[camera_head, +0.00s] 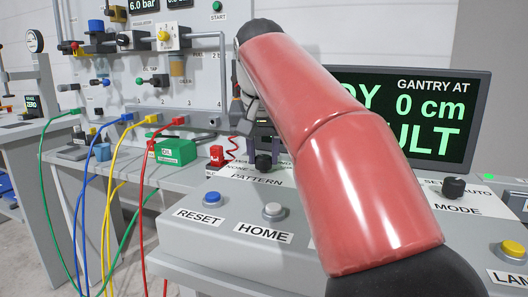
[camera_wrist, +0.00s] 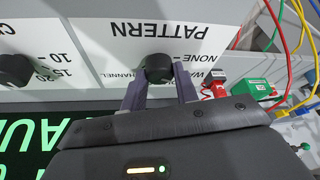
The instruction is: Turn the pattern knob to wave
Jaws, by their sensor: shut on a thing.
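The black pattern knob (camera_head: 263,162) sits on the sloped panel by the PATTERN label, left of my red arm. In the wrist view the knob (camera_wrist: 158,68) stands between my two grey-purple fingers. My gripper (camera_wrist: 160,82) is shut on the knob, one finger on each side; it also shows in the head view (camera_head: 263,147), partly behind my arm. In the upside-down wrist view, NONE, part of WAVE and CHANNEL are readable beside the knob. Where the knob points cannot be told.
The panel also holds a blue RESET button (camera_head: 212,198), a grey HOME button (camera_head: 273,211), a MODE knob (camera_head: 453,188) and a yellow button (camera_head: 514,249). Another black knob (camera_wrist: 16,70) is near in the wrist view. A monitor (camera_head: 481,120) stands behind; cables hang at left.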

